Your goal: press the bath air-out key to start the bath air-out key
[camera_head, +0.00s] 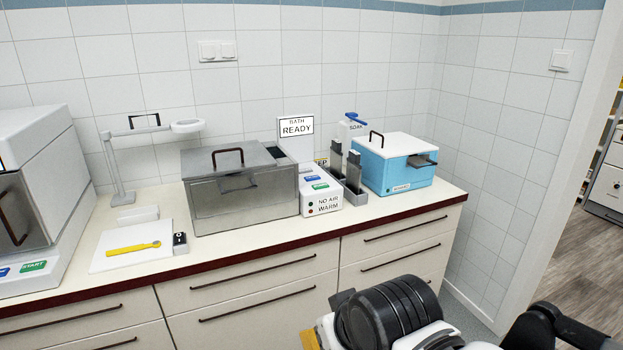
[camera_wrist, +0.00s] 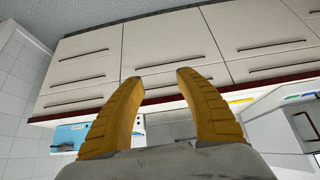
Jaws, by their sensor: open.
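The bath is a grey metal box (camera_head: 240,187) with a handled lid, on the counter in the head view. Its white control box (camera_head: 322,202) adjoins its right side, with a blue key (camera_head: 313,178) and a green key (camera_head: 320,186) on the sloped top. The key labels are too small to read. The front reads "NO AIR" and "WARM", beside small lamps.
A blue box (camera_head: 398,170) with a white lid and a grey rack (camera_head: 352,182) stand right of the control box. A white mat (camera_head: 132,246) with a yellow tool (camera_head: 133,248) lies to the left, near a white machine (camera_head: 40,190). The counter's dark red front edge (camera_head: 250,246) runs above drawers.

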